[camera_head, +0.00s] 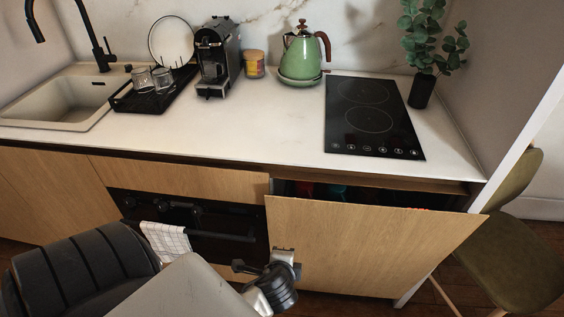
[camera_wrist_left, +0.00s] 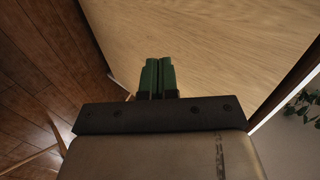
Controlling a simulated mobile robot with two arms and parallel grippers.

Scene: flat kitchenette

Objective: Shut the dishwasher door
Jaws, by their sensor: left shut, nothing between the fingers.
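The dishwasher door (camera_head: 365,245) is the wooden front panel at the right end of the counter in the head view. It is partly open, its top edge tipped out from the counter, with a dark gap above showing a little of the inside. My left gripper (camera_head: 284,256) is in front of the door's left part. In the left wrist view, the fingers of my left gripper (camera_wrist_left: 157,68) are together with nothing between them, pointing at the wooden door panel (camera_wrist_left: 205,40). I cannot tell whether they touch it. My right gripper is not in view.
A black oven (camera_head: 195,215) with a hanging towel (camera_head: 166,242) is left of the door. A green chair (camera_head: 515,235) stands at the right. The counter (camera_head: 250,125) above holds a hob (camera_head: 370,118), a green kettle (camera_head: 301,55) and a coffee machine (camera_head: 216,58).

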